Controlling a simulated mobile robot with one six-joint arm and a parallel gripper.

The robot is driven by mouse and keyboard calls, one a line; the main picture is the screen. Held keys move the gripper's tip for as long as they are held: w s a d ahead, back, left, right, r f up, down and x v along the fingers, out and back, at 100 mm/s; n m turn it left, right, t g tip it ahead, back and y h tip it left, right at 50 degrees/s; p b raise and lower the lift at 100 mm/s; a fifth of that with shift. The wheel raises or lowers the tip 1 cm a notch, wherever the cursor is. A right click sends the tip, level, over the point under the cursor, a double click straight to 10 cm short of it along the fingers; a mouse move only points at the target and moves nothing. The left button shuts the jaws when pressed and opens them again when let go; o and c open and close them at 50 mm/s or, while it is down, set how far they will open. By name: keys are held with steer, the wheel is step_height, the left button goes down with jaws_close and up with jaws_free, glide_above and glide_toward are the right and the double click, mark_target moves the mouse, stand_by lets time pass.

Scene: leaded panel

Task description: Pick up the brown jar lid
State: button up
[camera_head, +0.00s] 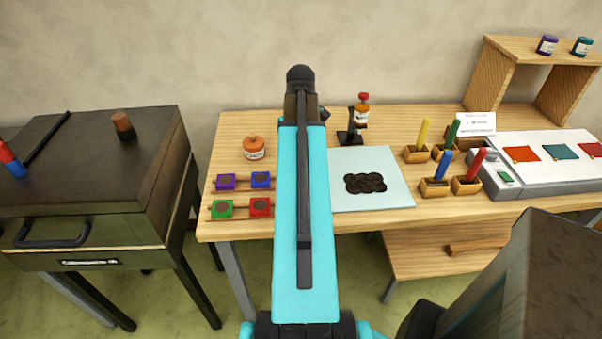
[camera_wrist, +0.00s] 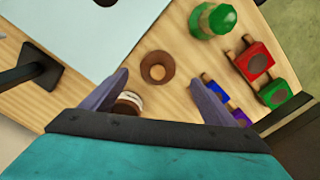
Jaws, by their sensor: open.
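The brown jar lid (camera_wrist: 157,67) looks like a small round brown piece with a paler centre, lying on the wooden table in the wrist view. My gripper (camera_wrist: 160,78) is open and empty, with its two purple-grey fingers spread. The lid shows between and slightly past the fingertips; the height gap cannot be judged. A jar with a white label (camera_wrist: 127,105) stands beside the left finger and is partly covered by it; it shows as an orange jar in the head view (camera_head: 253,149). In the head view my arm hides the lid and gripper.
A green-topped jar (camera_wrist: 213,18) stands near the lid. Coloured blocks on racks (camera_head: 241,195) lie to the left, and a pale sheet (camera_head: 400,195) to the right. A black stand (camera_head: 350,134) rises behind it. Bare wood surrounds the lid.

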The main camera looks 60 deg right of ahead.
steer(key=shift+f, duration=0.6)
steer(key=shift+f, duration=0.1)
steer(key=shift+d+f+p, duration=0.2)
steer(key=shift+f+p, duration=0.7)
steer(key=shift+f, duration=1.6)
steer(key=c, duration=1.1)
steer(key=shift+r, duration=0.1)
steer(key=shift+r+b, duration=1.05)
steer(key=shift+r, duration=3.85)
